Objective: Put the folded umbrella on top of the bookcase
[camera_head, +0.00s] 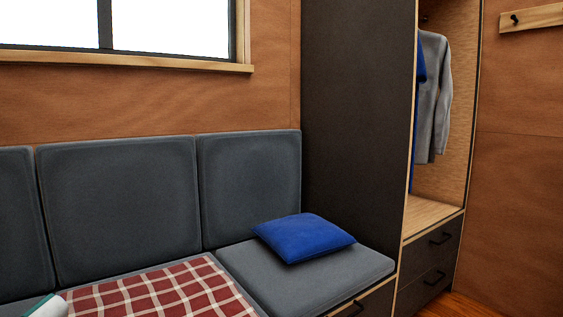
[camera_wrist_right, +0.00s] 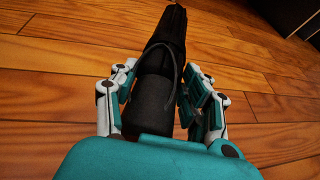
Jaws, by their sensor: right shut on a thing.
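The folded umbrella (camera_wrist_right: 170,42) is black, with a thin strap loop around it. It shows in the right wrist view, pointing away from the wrist. My right gripper (camera_wrist_right: 160,92) is shut on it, with one finger on each side of its near part. Wooden floor lies behind the umbrella in that view. No bookcase can be made out in either view. My left gripper is not in view.
A grey cushioned bench (camera_head: 330,275) holds a blue pillow (camera_head: 305,237) and a red checked blanket (camera_head: 165,293). A tall dark wardrobe (camera_head: 357,120) with hanging clothes (camera_head: 432,95) stands right of it. The visible wooden floor (camera_wrist_right: 60,75) is mostly clear.

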